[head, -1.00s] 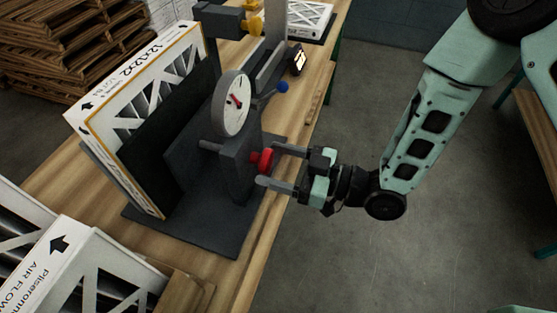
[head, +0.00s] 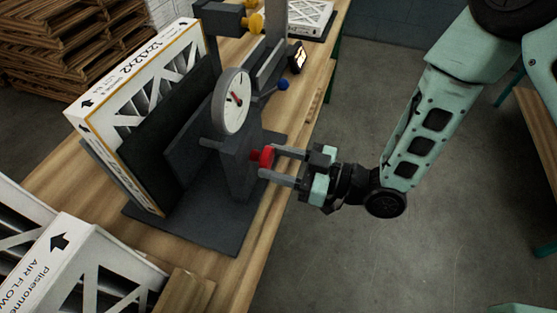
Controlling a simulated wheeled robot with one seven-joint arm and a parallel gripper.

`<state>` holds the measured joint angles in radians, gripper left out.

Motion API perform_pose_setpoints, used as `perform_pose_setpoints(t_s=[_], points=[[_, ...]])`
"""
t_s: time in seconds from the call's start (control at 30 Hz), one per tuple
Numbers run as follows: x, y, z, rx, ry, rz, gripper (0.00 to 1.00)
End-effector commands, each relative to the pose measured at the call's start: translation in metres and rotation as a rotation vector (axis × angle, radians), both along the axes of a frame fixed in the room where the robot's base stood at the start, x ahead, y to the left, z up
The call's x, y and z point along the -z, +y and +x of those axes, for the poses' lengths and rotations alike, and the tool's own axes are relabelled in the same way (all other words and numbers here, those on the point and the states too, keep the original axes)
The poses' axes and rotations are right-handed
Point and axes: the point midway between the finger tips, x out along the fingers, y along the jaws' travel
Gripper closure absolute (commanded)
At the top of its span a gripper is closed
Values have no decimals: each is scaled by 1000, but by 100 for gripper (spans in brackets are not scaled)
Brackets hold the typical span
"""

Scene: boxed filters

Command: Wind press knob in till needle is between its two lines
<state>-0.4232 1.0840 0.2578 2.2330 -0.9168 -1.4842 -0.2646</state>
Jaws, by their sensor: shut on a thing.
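The press knob (head: 267,155) is red and sits on the right face of the dark press upright (head: 238,168). My gripper (head: 267,163) reaches in from the right with its two fingers shut on the knob. The round white dial (head: 233,100) is above the knob, on top of the upright. Its dark needle and a red mark show near the centre, but the two lines are too small to tell. A boxed filter (head: 130,95) stands upright in the press at the left, behind a dark plate (head: 160,125).
The press base (head: 215,238) rests on a wooden bench (head: 75,178). More boxed filters (head: 75,265) lie at the lower left. A blue-tipped lever (head: 283,85) and a yellow knob (head: 256,22) are above the knob. Open floor (head: 330,260) lies to the right.

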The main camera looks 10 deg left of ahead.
Motion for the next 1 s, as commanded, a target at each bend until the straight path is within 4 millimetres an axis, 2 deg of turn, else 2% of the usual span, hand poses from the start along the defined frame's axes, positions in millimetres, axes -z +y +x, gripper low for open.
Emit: perform_pose_setpoints(t_s=[0.63,0.67,0.7,1.0], points=[[0,0,0,1,0,0,76],[0,0,0,1,0,0,45],[0,0,0,1,0,0,34],[0,0,0,1,0,0,32]])
